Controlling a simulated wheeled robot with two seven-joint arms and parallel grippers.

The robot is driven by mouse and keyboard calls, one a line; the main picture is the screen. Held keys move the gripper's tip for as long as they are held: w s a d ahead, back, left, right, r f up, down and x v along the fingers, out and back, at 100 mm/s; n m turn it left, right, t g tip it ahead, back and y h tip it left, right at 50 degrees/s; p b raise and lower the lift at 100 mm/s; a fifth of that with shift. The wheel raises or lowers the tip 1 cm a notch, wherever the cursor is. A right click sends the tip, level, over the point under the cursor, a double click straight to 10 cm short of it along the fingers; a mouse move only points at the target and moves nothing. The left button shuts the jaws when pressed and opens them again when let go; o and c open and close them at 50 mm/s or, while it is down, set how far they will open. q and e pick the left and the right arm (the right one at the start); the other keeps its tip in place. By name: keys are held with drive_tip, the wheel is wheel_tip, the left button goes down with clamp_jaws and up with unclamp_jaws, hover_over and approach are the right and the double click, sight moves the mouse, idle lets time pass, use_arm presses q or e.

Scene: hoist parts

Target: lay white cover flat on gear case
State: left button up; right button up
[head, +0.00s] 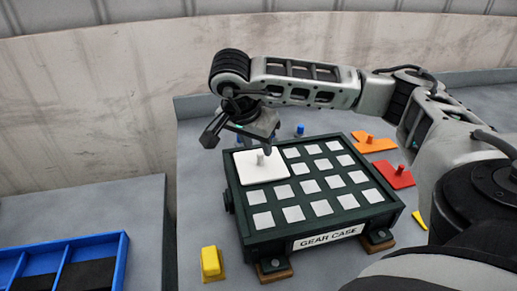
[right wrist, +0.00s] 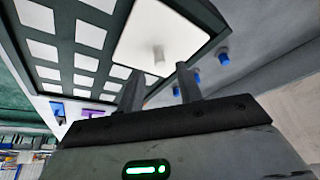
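The white cover (head: 255,172) is a square plate with a small grey knob, lying on the back left corner of the dark green gear case (head: 300,226). It looks flat there. The cover also shows in the right wrist view (right wrist: 150,30), with its knob beyond the fingertips. My right gripper (head: 264,142) is just above and behind the cover. Its two fingers (right wrist: 160,84) are apart with nothing between them, and the knob appears clear of them. My left gripper is not in view.
The case top carries several pale square plates. An orange piece (head: 372,143) and a red piece (head: 395,176) lie right of the case, a yellow block (head: 211,263) front left. Small blue pegs (head: 300,130) stand behind it. A blue tray (head: 65,262) is on the left table.

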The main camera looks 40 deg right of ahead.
drive_tip(key=p+v, duration=0.2)
drive_tip(key=v, duration=0.7)
drive_tip(key=shift+r, duration=0.2)
